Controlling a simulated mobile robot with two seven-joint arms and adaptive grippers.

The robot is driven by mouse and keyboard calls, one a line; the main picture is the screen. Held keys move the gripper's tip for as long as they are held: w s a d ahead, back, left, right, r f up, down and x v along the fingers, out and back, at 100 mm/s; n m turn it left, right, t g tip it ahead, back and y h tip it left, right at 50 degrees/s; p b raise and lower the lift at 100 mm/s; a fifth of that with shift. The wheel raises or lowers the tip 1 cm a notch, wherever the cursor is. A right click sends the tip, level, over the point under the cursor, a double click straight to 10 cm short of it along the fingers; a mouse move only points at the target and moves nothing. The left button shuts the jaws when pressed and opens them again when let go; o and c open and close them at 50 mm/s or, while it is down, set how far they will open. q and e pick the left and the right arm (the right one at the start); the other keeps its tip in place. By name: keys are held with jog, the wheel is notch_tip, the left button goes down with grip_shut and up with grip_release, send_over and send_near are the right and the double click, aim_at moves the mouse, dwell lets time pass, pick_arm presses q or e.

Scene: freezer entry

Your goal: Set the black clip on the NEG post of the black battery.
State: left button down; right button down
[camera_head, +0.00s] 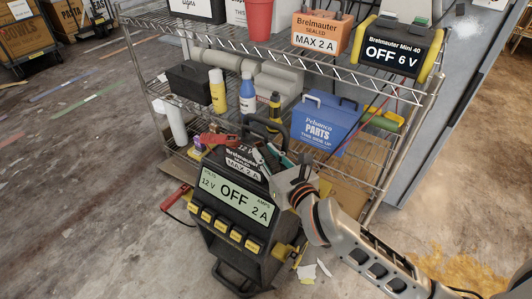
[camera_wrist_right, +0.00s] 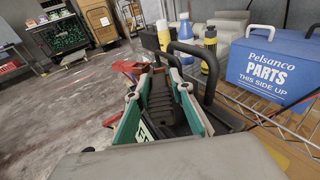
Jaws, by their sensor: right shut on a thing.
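The black battery (camera_head: 240,160), marked "Brelmauter MAX 2 A", shows just behind the display of a black wheeled charger (camera_head: 238,196). My right gripper (camera_head: 275,157) reaches in from the right to the battery's right side. In the wrist view its teal-lined fingers (camera_wrist_right: 160,115) are shut on a dark ribbed thing, which looks like the black clip (camera_wrist_right: 158,98). A red clip (camera_head: 217,138) sits at the battery's left; it also shows in the wrist view (camera_wrist_right: 128,67). I cannot make out the NEG post or whether the black clip touches it. My left gripper is out of view.
A black handle (camera_head: 267,126) rises close to my right gripper. The wire rack (camera_head: 350,68) behind holds bottles, a blue parts box (camera_head: 327,120), an orange battery (camera_head: 320,33) and a yellow-black "OFF 6 V" charger (camera_head: 399,50). The floor at left is mostly open.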

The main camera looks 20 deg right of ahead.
jog(key=shift+f, duration=0.5)
jog(key=shift+f+b, duration=0.6)
